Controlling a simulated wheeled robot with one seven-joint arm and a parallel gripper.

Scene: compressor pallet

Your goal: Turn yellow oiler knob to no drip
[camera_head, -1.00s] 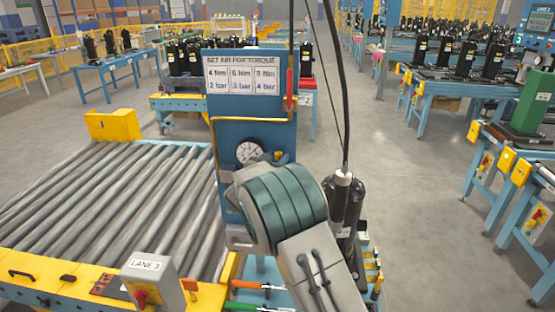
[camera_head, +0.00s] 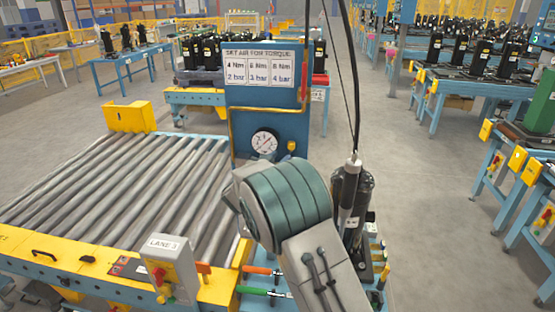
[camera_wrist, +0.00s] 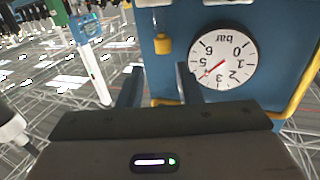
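The yellow oiler knob (camera_head: 291,146) sits on the blue panel (camera_head: 240,125), just right of the round pressure gauge (camera_head: 264,142), in the head view. In the wrist view, which is upside down, a yellow knob (camera_wrist: 163,44) hangs on the blue panel beside the gauge (camera_wrist: 229,56). My gripper (camera_wrist: 158,84) is open, its two dark fingers apart with nothing between them. The fingertips appear near the knob in the picture, but apart from it; the exact distance is unclear. In the head view my grey-green wrist hides the gripper.
A torque sign (camera_head: 260,70) tops the panel, with a red handle (camera_head: 304,82) at its right edge. A black compressor (camera_head: 357,205) stands right of my arm. The roller conveyor (camera_head: 130,185) lies left, with a LANE 3 box (camera_head: 170,265). Open floor lies to the right.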

